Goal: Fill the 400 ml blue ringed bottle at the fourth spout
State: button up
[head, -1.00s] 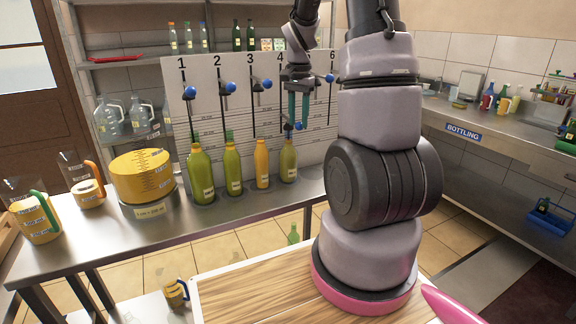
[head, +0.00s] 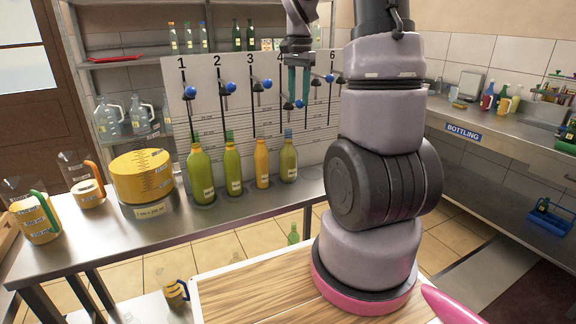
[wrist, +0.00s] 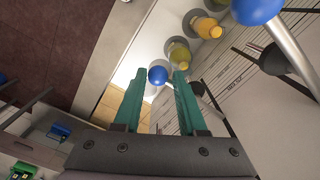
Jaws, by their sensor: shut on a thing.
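The blue ringed bottle (head: 288,164) stands upright under the fourth spout, with a bluish neck and yellow-green body. Its fill level is too small to read. A green bottle (wrist: 183,56), which looks like the same one, shows beyond my fingertips in the wrist view. My gripper (head: 298,94), with teal fingers, is at the fourth pump, above the bottle. It is shut on the pump's blue knob (head: 299,104), which also shows between the fingertips in the wrist view (wrist: 158,76). The knob sits lower than those of the neighbouring pumps.
Two green bottles (head: 200,174) and an orange bottle (head: 262,165) stand left under spouts one to three. A yellow tub (head: 142,178) and jugs (head: 88,185) stand on the left of the steel bench. Blue knobs (head: 267,84) of other pumps stick out nearby.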

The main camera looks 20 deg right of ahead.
jog(key=r, duration=0.4)
jog(key=d+r, duration=0.1)
jog(key=r, duration=0.1)
jog(key=shift+r, duration=0.1)
jog(key=o, duration=1.1)
jog(key=shift+r, duration=0.2)
jog(key=shift+o, duration=0.2)
jog(key=shift+a+f, duration=0.1)
notch_tip(320, 180, up, 18)
jog(key=shift+f, duration=0.1)
